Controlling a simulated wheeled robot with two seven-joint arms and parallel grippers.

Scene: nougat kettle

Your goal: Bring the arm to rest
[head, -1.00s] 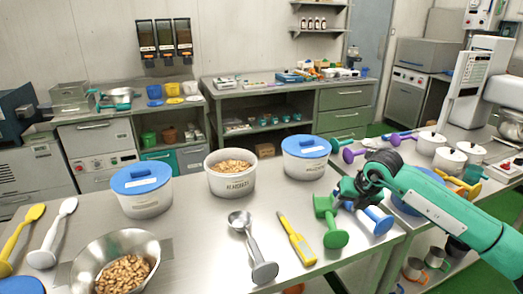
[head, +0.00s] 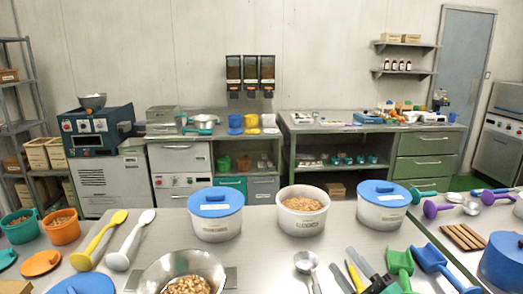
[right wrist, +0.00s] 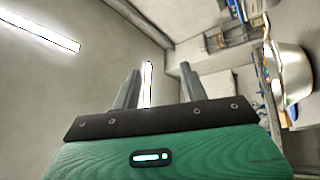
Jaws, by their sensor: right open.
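My right gripper (head: 342,259) is at the bottom edge of the head view, right of centre, with two grey fingers pointing up and away. In the right wrist view its fingers (right wrist: 158,78) stand apart with nothing between them. It is open and empty. A yellow tool (head: 355,276) shows between and beyond the fingers. A green scoop (head: 400,266) and a blue scoop (head: 432,261) are just to the right. I cannot tell the exact gap between the gripper and these tools. The rest of my right arm is hidden below the frame. My left gripper is not in view.
On the table stand two blue-lidded tubs (head: 215,224) (head: 383,214), an open tub of nuts (head: 302,222), a steel bowl of nuts (head: 181,262) and a metal scoop (head: 306,264). Yellow (head: 97,243) and white (head: 131,243) spoons lie left. The table's middle is clear.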

